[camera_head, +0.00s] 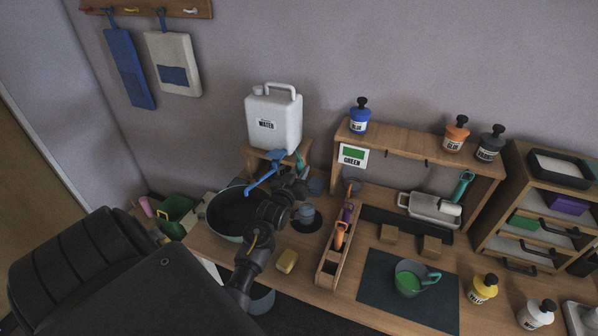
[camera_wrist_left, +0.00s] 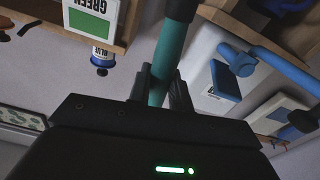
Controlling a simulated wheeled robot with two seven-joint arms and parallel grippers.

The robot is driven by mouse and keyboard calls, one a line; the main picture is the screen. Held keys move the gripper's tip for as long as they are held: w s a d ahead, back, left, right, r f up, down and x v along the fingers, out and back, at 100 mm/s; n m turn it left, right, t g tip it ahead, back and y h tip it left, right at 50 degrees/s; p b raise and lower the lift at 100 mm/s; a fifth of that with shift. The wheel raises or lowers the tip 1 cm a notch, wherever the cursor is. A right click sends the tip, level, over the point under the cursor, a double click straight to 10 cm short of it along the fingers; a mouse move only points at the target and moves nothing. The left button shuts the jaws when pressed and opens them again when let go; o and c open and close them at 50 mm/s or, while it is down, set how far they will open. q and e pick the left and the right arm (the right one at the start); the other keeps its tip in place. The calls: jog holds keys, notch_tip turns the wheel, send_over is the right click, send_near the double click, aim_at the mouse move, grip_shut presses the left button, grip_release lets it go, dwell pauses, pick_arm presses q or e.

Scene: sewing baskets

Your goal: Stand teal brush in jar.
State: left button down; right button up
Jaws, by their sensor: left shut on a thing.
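The teal brush shows in the left wrist view as a teal handle (camera_wrist_left: 170,58) between my left fingers (camera_wrist_left: 163,92). Only a small teal bit of it (camera_head: 300,159) shows in the head view, beside the blue tap. My left gripper (camera_head: 298,182) is shut on it, in front of the water can and right of the basin. A small grey-blue jar (camera_head: 306,213) stands on a dark round mat, just below the gripper in the picture. Whether it is the task's jar is not certain. The brush's lower end is hidden. My right gripper is out of view.
The water can (camera_head: 273,122) with a blue tap (camera_head: 265,172) stands above the dark basin (camera_head: 212,222). A wooden tray (camera_head: 328,265) holds orange and purple tools. A yellow sponge (camera_head: 287,260) and a green cup (camera_head: 408,278) on a dark mat are nearby.

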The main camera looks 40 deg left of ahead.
pick_arm(q)
jog(key=f+b, duration=0.1)
jog(key=f, duration=0.1)
jog(key=f+b, duration=0.1)
jog(key=shift+d+f+b, duration=0.15)
jog(key=shift+d+b, duration=0.1)
jog(key=shift+b, duration=0.05)
jog(key=shift+w+d+f+b, duration=0.1)
jog(key=shift+d+f+b, duration=0.1)
jog(key=shift+f+b, duration=0.85)
jog(key=shift+w+d+f+b, duration=0.15)
jog(key=shift+f+b, duration=0.45)
jog(key=shift+f, duration=0.8)
jog(key=c, duration=1.2)
grip_release()
jog(key=shift+s, duration=0.1)
jog(key=shift+b+v, duration=1.05)
jog(key=shift+v, duration=4.35)
